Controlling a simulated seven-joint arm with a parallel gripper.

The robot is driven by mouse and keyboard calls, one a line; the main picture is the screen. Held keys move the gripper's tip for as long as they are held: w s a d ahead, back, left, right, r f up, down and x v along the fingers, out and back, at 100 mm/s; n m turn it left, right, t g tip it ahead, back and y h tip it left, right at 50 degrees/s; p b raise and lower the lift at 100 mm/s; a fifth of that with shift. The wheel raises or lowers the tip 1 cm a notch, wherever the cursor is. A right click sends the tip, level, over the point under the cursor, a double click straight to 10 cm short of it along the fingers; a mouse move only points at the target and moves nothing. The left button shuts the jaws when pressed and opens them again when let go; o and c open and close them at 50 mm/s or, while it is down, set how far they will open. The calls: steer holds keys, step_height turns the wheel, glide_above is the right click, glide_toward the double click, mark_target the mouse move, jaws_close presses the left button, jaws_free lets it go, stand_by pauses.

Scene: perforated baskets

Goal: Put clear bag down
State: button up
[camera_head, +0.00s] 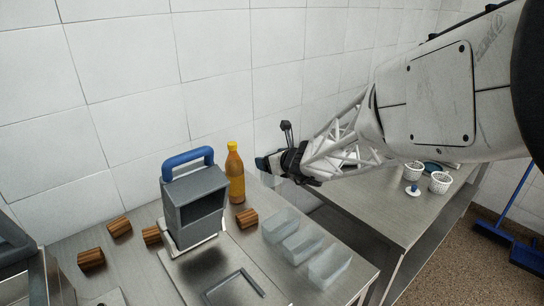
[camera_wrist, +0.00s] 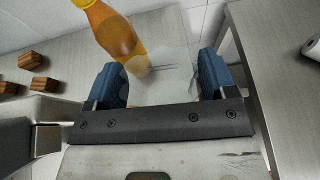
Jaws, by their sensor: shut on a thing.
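My gripper (camera_head: 268,170) is at the end of the arm that reaches in from the right in the head view. It is above the back right part of the metal counter, just right of the orange bottle. In the wrist view my gripper (camera_wrist: 163,82) has its blue fingers on both sides of a faint see-through thing, the clear bag (camera_wrist: 168,88). The bag is very transparent, so its outline is hard to make out. A pale trace of it shows below the fingers in the head view. Three similar clear items (camera_head: 302,244) stand in a row on the counter below.
An orange bottle with a yellow cap (camera_head: 236,178) stands near the wall. A grey device with a blue handle (camera_head: 195,205) is left of it, with several brown wooden blocks (camera_head: 119,227) around. A second table with white perforated baskets (camera_head: 440,183) is at right, across a gap.

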step_height(320, 180, up, 18)
steer(key=r, duration=0.1)
steer(key=s+a+n+g+y, duration=0.2)
steer(key=s+a+n+g, duration=0.1)
steer(key=a, duration=0.7)
steer(key=s+a+n+g+y, duration=0.1)
steer(key=s+a+n+g, duration=0.1)
steer(key=a, duration=0.8)
step_height(320, 180, down, 19)
steer(key=shift+a, duration=0.35)
step_height(320, 180, down, 6)
steer(key=shift+f, duration=0.15)
steer(key=shift+f, duration=1.75)
steer(key=shift+f, duration=0.1)
